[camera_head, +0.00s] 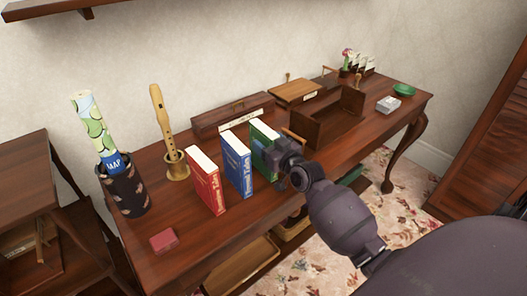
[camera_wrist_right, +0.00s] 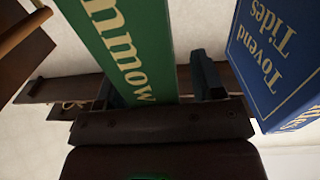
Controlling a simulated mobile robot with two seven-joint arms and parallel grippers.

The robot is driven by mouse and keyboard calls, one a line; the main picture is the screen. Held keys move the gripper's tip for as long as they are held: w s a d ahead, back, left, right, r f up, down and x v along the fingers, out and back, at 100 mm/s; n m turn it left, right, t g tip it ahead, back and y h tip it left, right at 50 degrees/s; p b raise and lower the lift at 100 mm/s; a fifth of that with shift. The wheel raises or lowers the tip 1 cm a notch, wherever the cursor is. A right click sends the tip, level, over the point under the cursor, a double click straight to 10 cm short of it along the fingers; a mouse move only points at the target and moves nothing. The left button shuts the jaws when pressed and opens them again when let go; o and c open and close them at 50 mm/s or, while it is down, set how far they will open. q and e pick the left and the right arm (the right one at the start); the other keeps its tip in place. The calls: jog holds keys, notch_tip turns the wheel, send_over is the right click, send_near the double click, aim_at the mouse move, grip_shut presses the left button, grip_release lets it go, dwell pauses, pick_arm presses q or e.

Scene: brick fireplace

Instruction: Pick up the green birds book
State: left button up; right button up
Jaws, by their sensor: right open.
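The green book (camera_head: 263,136) stands upright on the wooden desk, at the right end of a row of three books. My right gripper (camera_head: 281,153) is at its front right side and hides its lower part. In the right wrist view the green book's spine (camera_wrist_right: 135,45) runs between my two open fingers (camera_wrist_right: 158,85), with light-coloured lettering partly cut off. A gap shows between the spine and the right-hand finger; contact on the other side is unclear. My left gripper is not in view.
The blue book (camera_head: 237,163) stands close to the left of the green one; it also shows in the wrist view (camera_wrist_right: 275,60). A red book (camera_head: 206,182) stands further left. A brown wooden box (camera_head: 327,120) is close on the right. A recorder (camera_head: 163,120) stands behind.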

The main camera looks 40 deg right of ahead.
jog(key=shift+r, duration=0.1)
grip_shut()
dwell(0.3)
